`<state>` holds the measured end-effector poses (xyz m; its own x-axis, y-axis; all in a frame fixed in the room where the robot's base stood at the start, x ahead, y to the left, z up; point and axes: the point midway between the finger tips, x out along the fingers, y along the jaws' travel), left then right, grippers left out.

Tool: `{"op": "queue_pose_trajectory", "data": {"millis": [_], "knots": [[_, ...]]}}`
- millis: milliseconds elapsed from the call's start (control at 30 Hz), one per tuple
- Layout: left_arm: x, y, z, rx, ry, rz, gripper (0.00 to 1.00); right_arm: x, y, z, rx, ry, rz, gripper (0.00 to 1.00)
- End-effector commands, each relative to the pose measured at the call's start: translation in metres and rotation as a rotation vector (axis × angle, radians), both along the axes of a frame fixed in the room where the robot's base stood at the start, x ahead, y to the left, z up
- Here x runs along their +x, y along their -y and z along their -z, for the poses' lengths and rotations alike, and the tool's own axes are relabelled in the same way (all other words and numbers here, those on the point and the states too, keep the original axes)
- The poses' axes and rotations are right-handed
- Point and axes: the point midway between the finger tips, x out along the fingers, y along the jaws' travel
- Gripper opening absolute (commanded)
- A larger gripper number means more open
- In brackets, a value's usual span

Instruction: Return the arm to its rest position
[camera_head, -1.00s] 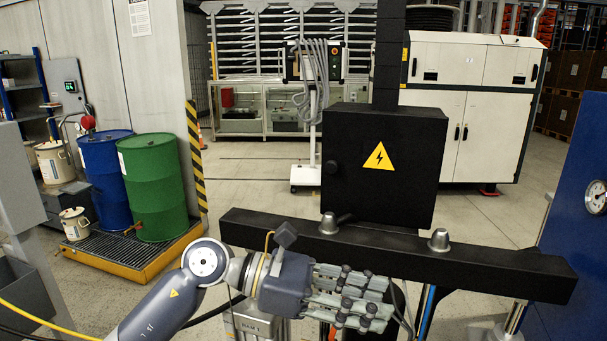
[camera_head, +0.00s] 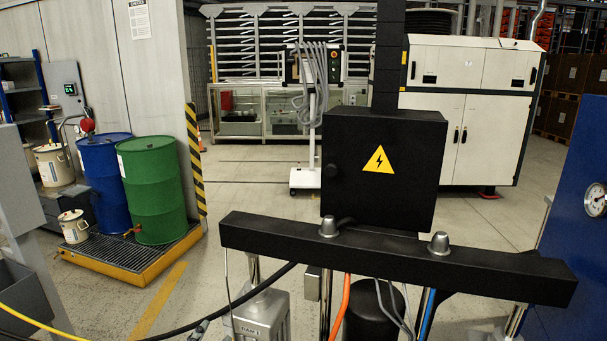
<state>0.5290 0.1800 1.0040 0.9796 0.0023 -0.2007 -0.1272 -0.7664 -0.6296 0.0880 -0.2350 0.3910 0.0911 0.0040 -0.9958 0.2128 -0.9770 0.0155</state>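Neither of my grippers shows in the head view now, and no part of either arm is clearly visible. A blue drum (camera_head: 104,180) and a green drum (camera_head: 155,190) stand upright side by side at the left. They stand on a yellow-edged spill pallet (camera_head: 165,262) with a dark grating. Two white pails are close by: one (camera_head: 53,165) behind the blue drum's left side, the other (camera_head: 74,226) in front of it.
A black crossbar (camera_head: 390,257) spans the near centre and right, with a black electrical box (camera_head: 383,200) behind it. A dark hose (camera_head: 245,296) and a yellow cable (camera_head: 30,320) cross the foreground. A blue panel with a gauge (camera_head: 595,200) is at right. Floor beyond the pallet is open.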

Motion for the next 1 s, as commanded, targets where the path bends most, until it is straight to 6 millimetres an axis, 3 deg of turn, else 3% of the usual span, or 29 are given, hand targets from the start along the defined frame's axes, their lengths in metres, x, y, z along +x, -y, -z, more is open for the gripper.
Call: {"op": "queue_pose_trajectory", "data": {"millis": [33,100,200,400,567,867,1000], "knots": [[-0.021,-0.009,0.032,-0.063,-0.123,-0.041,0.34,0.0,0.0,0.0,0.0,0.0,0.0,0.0],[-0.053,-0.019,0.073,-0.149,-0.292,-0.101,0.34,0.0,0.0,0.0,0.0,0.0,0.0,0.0],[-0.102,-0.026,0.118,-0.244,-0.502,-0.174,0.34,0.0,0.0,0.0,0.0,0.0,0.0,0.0],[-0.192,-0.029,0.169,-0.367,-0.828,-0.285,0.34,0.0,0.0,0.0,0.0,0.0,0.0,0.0],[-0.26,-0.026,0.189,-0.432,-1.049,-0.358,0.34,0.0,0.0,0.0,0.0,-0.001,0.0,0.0],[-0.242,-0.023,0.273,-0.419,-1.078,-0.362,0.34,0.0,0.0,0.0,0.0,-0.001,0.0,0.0],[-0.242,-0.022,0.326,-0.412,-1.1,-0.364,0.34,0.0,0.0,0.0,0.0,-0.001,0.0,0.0]]}}
